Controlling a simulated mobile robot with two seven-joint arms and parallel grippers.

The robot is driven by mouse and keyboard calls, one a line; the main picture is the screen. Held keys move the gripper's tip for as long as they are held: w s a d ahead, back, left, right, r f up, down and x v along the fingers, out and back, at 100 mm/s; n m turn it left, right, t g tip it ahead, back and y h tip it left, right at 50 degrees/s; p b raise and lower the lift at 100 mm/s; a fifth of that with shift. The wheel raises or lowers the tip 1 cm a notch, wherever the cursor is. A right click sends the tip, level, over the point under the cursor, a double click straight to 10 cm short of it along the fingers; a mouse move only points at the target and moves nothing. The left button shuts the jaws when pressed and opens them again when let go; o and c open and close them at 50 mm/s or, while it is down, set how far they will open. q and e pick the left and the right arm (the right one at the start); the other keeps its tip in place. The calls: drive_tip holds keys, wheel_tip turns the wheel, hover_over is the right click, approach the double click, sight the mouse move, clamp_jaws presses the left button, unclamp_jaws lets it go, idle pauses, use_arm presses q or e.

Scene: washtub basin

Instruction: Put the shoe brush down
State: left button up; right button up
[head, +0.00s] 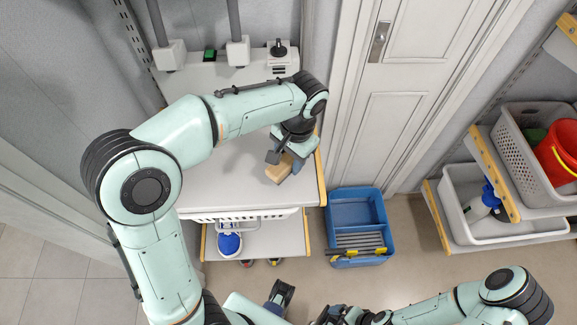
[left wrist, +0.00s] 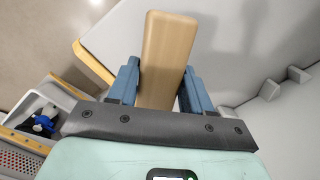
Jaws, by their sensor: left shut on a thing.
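The shoe brush shows as a pale wooden block (head: 278,173) near the right edge of the white countertop (head: 235,185). My left gripper (head: 291,163) reaches down over the countertop and is shut on the brush. In the left wrist view the brush (left wrist: 167,58) sticks out between the two blue fingers of the left gripper (left wrist: 160,82). Its bristles are hidden. I cannot tell whether it touches the countertop. Dark parts at the bottom of the head view seem to be my right gripper, but its fingers do not show clearly.
A blue divided crate (head: 354,210) stands on the floor right of the countertop. White switch boxes and a black-knobbed unit (head: 279,57) line the back. A blue-and-white bottle (head: 229,241) stands on the lower shelf. Baskets (head: 535,135) fill the right shelves. The countertop's middle is clear.

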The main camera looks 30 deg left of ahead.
sight(289, 167)
use_arm(q)
drive_tip(key=shift+f, duration=2.05)
drive_tip(key=shift+b, duration=0.3)
drive_tip(key=shift+f, duration=0.15)
drive_tip(key=o, duration=1)
drive_tip(key=r, duration=0.4)
drive_tip(key=d+r+p, duration=0.1)
drive_tip(key=r, duration=0.3)
drive_tip(key=w+r+p, duration=0.1)
drive_tip(key=r, duration=0.3)
drive_tip(key=shift+d+r, duration=0.15)
drive_tip(key=shift+d, duration=0.05)
